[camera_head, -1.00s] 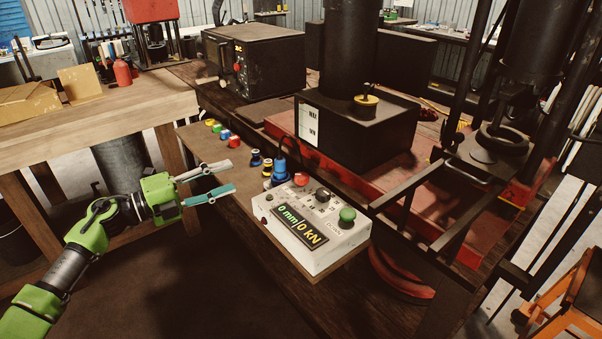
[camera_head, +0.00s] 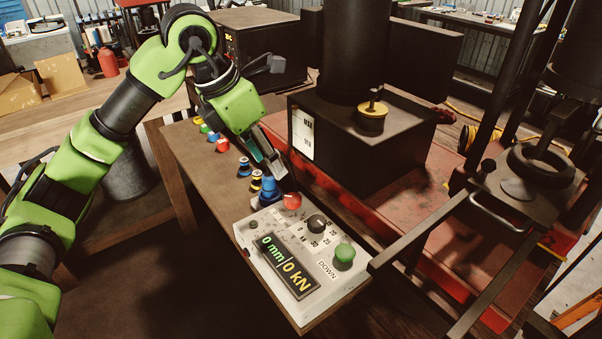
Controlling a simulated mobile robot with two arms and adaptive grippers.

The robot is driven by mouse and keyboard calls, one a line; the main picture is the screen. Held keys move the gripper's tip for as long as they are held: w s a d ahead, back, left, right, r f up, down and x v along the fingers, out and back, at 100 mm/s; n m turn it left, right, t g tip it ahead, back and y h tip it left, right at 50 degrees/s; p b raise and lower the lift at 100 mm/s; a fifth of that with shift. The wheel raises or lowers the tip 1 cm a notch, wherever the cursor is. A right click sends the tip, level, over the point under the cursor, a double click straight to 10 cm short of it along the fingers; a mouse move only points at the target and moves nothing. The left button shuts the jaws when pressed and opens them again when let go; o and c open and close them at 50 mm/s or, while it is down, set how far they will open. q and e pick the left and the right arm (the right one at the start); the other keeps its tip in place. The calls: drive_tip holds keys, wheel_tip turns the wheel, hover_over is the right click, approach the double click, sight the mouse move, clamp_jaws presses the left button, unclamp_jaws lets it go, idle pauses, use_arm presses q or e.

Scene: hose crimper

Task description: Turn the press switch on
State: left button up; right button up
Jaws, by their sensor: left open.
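The press control box (camera_head: 318,291) is white and sits on the bench in the lower middle. Its lit display (camera_head: 286,267) reads 0 mm and 0 kN. On its top are a red button (camera_head: 292,201), a black knob (camera_head: 317,223) with numbers around it, and a green button (camera_head: 344,256) near the word DOWN. Which of these is the press switch is not marked legibly. My left gripper (camera_head: 274,168) is open and points down, just above and behind the box's far end, close to a blue fitting (camera_head: 268,188). I cannot tell whether they touch. My right gripper is not in view.
Several coloured fittings (camera_head: 222,145) stand in a row along the wooden board. The black press (camera_head: 345,139) on its red base (camera_head: 425,240) stands right of the box. A dark bar frame (camera_head: 425,232) is close to the box's right side.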

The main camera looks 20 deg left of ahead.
use_arm(q)
drive_tip(key=p, duration=0.1)
hover_over(292, 197)
drive_tip(key=s+a, duration=0.1)
drive_tip(key=s, duration=0.1)
wheel_tip(292, 197, down, 7)
drive_tip(key=shift+w+a+f, duration=0.1)
drive_tip(key=shift+w+a, duration=0.05)
drive_tip(key=p+x, duration=0.1)
drive_tip(key=x, duration=0.2)
drive_tip(key=shift+f, duration=0.25)
drive_tip(key=shift+w+f, duration=0.2)
drive_tip(key=shift+f, duration=0.1)
drive_tip(key=shift+w+f, duration=0.1)
drive_tip(key=shift+f, duration=0.15)
drive_tip(key=c, duration=1)
drive_tip(key=shift+c, duration=0.4)
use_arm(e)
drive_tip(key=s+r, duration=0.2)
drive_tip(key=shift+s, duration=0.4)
